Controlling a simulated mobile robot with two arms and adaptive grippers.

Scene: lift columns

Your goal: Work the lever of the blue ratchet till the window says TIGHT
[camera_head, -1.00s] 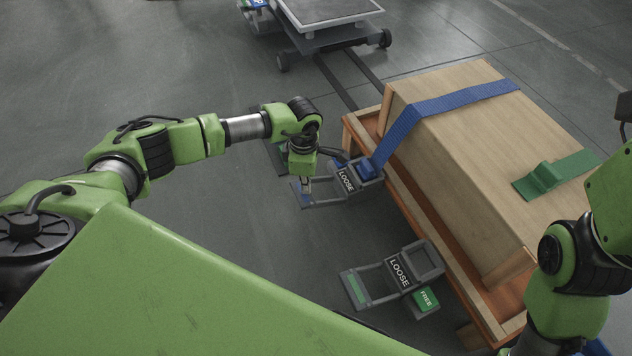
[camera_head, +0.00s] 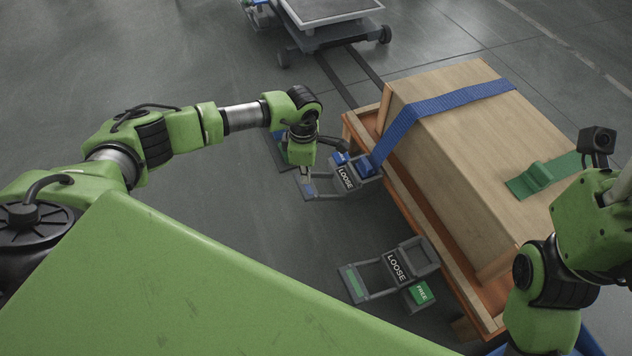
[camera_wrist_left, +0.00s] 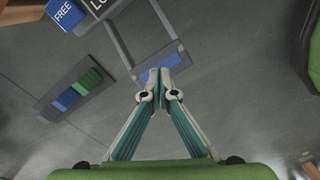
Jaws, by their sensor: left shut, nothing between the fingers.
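The blue ratchet (camera_head: 366,168) sits at the near side of the wooden pallet, below the blue strap (camera_head: 440,103). Its window (camera_head: 345,178) reads LOOSE, beside a blue FREE tab that shows in the left wrist view (camera_wrist_left: 66,14). Its grey lever frame reaches left to a cross bar with a blue pad (camera_wrist_left: 157,65). My left gripper (camera_head: 307,178) is shut and empty, pointing down at that bar. In the left wrist view its fingertips (camera_wrist_left: 160,82) overlap the bar's near edge; I cannot tell whether they touch. My right gripper is out of view.
A green ratchet (camera_head: 398,270), also reading LOOSE, has its lever out to the left. A wooden crate (camera_head: 480,150) with a green strap piece (camera_head: 540,178) stands on the pallet. A plate with blue and green pads (camera_wrist_left: 77,94) lies behind my left gripper. A cart (camera_head: 330,22) stands behind.

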